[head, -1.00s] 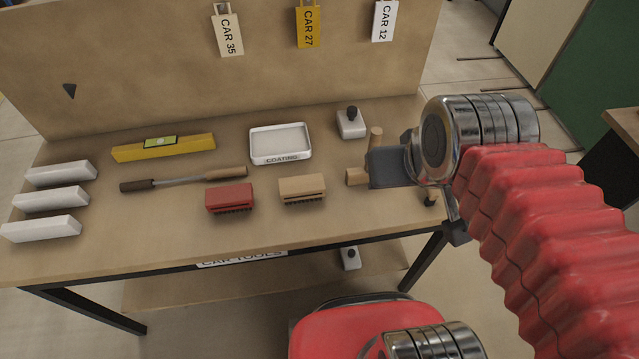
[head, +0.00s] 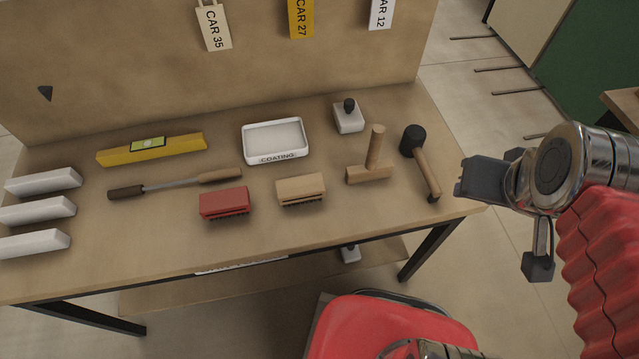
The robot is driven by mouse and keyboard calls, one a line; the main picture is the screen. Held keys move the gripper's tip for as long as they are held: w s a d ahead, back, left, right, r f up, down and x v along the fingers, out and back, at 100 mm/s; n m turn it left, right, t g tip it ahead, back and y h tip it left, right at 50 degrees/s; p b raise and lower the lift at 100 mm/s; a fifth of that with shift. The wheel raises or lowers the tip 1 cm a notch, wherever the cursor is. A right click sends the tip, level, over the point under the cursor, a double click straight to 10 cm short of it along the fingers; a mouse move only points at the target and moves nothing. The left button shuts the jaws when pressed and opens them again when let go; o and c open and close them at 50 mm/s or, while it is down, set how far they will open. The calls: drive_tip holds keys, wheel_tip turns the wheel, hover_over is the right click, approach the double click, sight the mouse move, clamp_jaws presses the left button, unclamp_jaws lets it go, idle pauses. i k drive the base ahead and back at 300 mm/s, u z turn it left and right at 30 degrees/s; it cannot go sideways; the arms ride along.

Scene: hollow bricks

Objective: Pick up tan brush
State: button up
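The tan brush (head: 300,188) lies on the workbench, bristles down, near the front edge and right of the middle. A red brush (head: 224,203) of the same shape lies just to its left, with a small gap between them. My gripper (head: 468,180) is at the right, beyond the bench's right edge in the picture, well apart from the tan brush. Its dark jaw end points left toward the bench. It is seen from the side, so I cannot tell whether the jaws are open. Nothing shows between them.
Right of the tan brush are a wooden T-shaped tool (head: 371,170) and a black-headed mallet (head: 421,160). A file (head: 175,185), a yellow level (head: 150,150) and several white bars (head: 40,211) lie left. Bare benchtop (head: 140,240) shows front left.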

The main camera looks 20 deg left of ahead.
sight(309, 186)
drive_tip(key=z, duration=0.75)
drive_tip(key=k, duration=1.5)
drive_tip(key=u, duration=1.1)
drive_tip(key=i, duration=1)
